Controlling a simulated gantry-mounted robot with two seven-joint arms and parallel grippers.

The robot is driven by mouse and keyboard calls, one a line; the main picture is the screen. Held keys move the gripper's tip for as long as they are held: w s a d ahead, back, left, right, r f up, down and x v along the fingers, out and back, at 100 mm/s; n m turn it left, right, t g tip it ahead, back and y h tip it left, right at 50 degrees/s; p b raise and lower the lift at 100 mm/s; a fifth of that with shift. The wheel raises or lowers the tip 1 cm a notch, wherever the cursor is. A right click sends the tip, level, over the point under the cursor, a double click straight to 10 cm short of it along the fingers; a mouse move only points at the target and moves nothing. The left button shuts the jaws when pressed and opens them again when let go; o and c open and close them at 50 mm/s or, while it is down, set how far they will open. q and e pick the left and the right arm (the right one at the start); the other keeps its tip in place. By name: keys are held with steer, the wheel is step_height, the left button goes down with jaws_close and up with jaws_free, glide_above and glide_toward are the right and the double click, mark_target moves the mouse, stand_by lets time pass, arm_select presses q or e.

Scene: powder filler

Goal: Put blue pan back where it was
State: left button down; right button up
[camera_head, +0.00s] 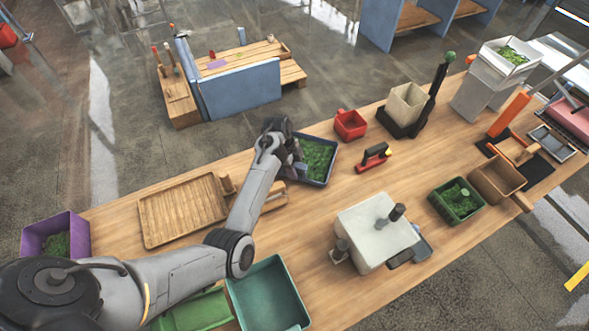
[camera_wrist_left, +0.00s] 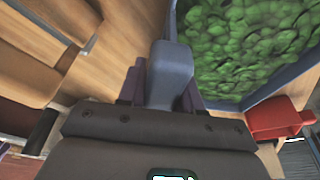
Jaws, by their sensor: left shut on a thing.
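The blue pan (camera_head: 331,167) is a dark blue square tray filled with green bits. It is at the middle of the wooden table in the head view, and whether it rests on the table or is held just above it is hard to tell. Its rim (camera_wrist_left: 278,88) also shows at upper right in the left wrist view. My left gripper (camera_head: 294,161) is shut on the pan's blue-grey handle (camera_wrist_left: 170,72), with a finger on each side of it. The fingertips are partly hidden in the head view. My right gripper is in neither view.
A wooden tray (camera_head: 148,221) lies left of the pan. A red box (camera_head: 350,126) and a red-handled tool (camera_head: 373,158) are to its right. A white block-shaped device (camera_head: 375,232) and a teal bin (camera_head: 268,297) stand nearer. Bare table lies between the pan and the white device.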

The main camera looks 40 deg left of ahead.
arm_select(q)
steer(key=shift+f, duration=0.3)
steer(key=shift+f, duration=0.1)
steer(key=c, duration=0.8)
jaws_free()
steer(key=shift+o, duration=0.2)
steer(key=v, duration=1.2)
